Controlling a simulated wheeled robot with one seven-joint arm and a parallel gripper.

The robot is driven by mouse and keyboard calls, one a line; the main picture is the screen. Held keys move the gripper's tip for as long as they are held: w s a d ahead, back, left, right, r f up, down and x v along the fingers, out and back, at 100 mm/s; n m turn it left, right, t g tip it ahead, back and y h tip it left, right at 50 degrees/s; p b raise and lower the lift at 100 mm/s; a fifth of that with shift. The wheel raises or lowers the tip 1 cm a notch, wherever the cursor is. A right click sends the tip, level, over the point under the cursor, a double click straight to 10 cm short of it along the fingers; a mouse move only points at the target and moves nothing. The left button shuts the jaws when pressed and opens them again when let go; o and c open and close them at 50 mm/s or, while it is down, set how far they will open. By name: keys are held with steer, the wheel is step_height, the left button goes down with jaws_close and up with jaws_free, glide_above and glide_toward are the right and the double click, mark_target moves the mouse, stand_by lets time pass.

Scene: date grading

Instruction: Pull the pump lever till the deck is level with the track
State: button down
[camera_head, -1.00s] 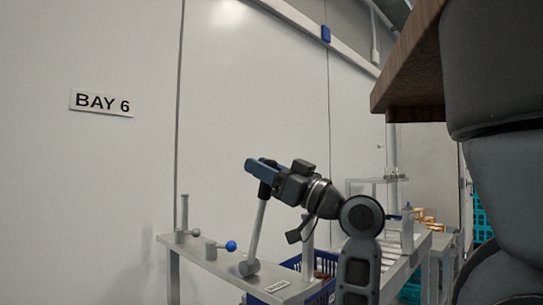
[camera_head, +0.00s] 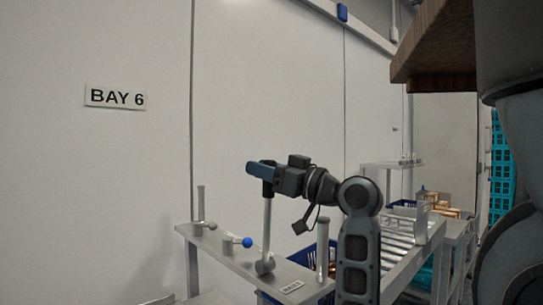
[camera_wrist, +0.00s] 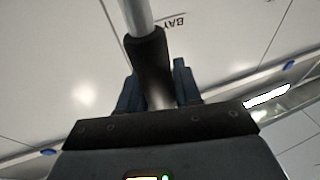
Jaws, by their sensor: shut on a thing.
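The pump lever (camera_head: 266,232) is a grey rod rising almost upright from a round pivot on a narrow grey bench. Its dark grip shows in the wrist view (camera_wrist: 149,62) between two blue fingers. My gripper (camera_head: 261,172) is shut on this grip at the lever's top. The track with rollers (camera_head: 398,250) runs back to the right behind my arm. I cannot tell which part is the deck or whether it is level with the track; my arm hides part of that area.
A short lever with a blue knob (camera_head: 247,242) and a grey post (camera_head: 200,205) stand left on the bench (camera_head: 215,246). A blue crate (camera_head: 325,252) sits behind the bench. A brown wooden slab (camera_head: 440,60) overhangs at upper right. The wall with the BAY 6 sign (camera_head: 116,97) is behind.

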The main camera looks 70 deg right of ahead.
steer(key=shift+w+d, duration=0.1)
steer(key=w+d+g+p, duration=0.1)
steer(key=p, duration=0.1)
steer(key=w+g+p, duration=0.1)
steer(key=p, duration=0.1)
steer(key=shift+w+d+f+m, duration=0.2)
steer(key=shift+w+d+m, duration=0.1)
steer(key=shift+w+d, duration=0.1)
